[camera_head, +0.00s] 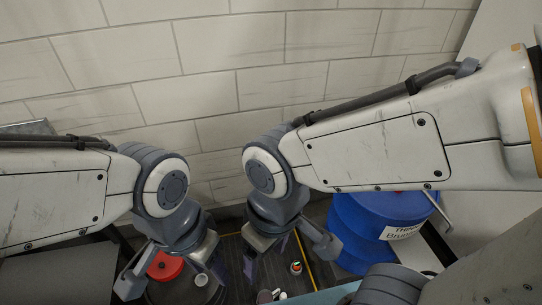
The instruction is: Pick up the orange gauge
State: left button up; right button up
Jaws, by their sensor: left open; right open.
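My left gripper (172,278) is open at the lower left, its fingers spread above a dark round surface with a red round object (166,265) and a small white cup-like object (201,280). My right gripper (287,252) is open and empty, pointing down at the lower middle. A small object with white, orange and green colours (296,267) lies below it, apart from its fingers. It is too small to tell whether this is the orange gauge. No other clear orange gauge shows.
A blue barrel (360,225) with a white label stands right of my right gripper. Small light and reddish items (268,296) sit at the bottom edge, partly cut off. A yellow line (305,262) runs across the floor. A pale block wall (210,60) closes the back.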

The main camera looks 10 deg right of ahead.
aim_at(296, 265)
jog(key=u, duration=3.05)
jog(key=k, duration=1)
jog(key=z, duration=1.95)
